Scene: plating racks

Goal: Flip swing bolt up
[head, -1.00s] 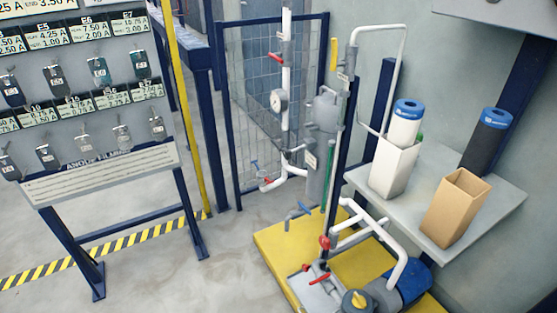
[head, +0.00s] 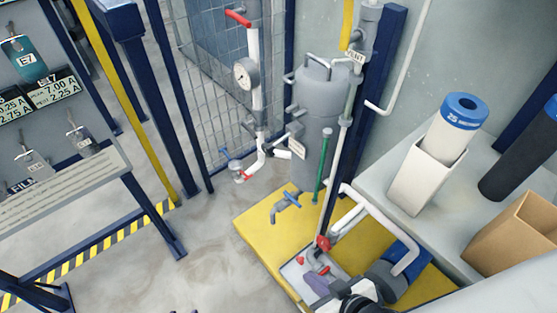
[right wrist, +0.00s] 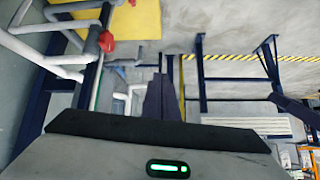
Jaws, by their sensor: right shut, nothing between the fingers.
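No swing bolt can be told apart at this size. My right gripper (head: 318,286) shows at the bottom of the head view, in front of the red-handled valves. It is shut and empty, well below and in front of the vessel. Its dark fingers (right wrist: 163,98) stand together in the right wrist view. Small dark tips at the head view's bottom edge may be my left gripper (head: 183,311); its opening is unclear.
A yellow base (head: 270,225) carries white pipes and red valve handles (head: 322,243). A gauge (head: 245,74) hangs on a white pipe by the mesh fence. At right, a grey shelf (head: 380,205) holds a white bin (head: 425,178) and a brown box (head: 515,235).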

